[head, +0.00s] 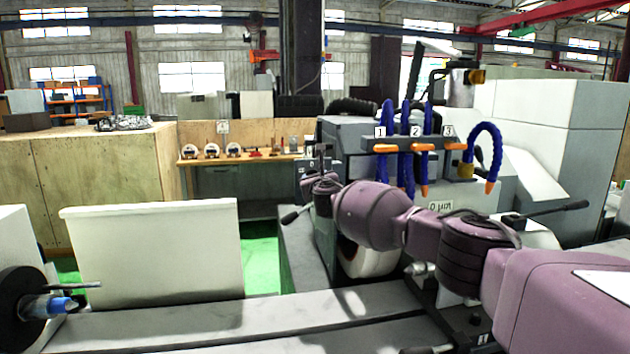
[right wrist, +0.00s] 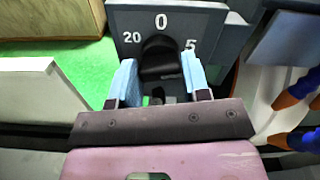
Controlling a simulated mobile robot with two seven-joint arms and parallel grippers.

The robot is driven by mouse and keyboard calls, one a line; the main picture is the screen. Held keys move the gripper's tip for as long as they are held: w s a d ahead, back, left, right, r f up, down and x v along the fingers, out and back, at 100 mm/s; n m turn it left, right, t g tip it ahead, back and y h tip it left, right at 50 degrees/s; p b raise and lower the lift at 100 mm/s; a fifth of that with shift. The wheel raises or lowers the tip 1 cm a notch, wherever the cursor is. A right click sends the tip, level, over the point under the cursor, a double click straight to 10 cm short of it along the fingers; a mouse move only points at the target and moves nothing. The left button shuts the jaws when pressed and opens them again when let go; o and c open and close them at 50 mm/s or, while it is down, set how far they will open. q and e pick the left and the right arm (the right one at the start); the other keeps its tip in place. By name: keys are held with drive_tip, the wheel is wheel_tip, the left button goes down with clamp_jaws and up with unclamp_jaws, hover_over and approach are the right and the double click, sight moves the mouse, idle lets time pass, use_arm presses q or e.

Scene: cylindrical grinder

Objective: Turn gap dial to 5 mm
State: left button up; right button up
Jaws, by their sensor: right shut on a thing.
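The gap dial is a black knob (right wrist: 158,52) on a dark grey panel (right wrist: 200,14) in the right wrist view. White marks on the panel read 20 at the knob's left, 0 above it and 5 at its right. My right gripper (right wrist: 158,76) has its light-blue fingers on either side of the knob and is shut on it. I cannot make out a pointer on the knob. In the head view my right arm reaches in from the right, and its gripper (head: 322,182) is at the grinder's left side; the dial face cannot be read there. My left gripper is out of view.
Blue coolant hoses (head: 407,130) with orange tips, labelled 1, 2 and 3, stand behind my right arm. A black lever (head: 556,208) sticks out at the right. A pale panel (head: 155,252) stands at the left, with green floor beyond it.

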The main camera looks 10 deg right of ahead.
drive_tip(key=shift+n, duration=0.3)
drive_tip(key=o, duration=0.9)
drive_tip(key=shift+o, duration=0.2)
drive_tip(key=shift+s, duration=0.15)
use_arm(q)
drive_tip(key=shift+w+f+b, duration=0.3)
drive_tip(key=shift+b, duration=0.5)
use_arm(e)
drive_tip(key=s, duration=1)
drive_tip(key=shift+s, duration=0.25)
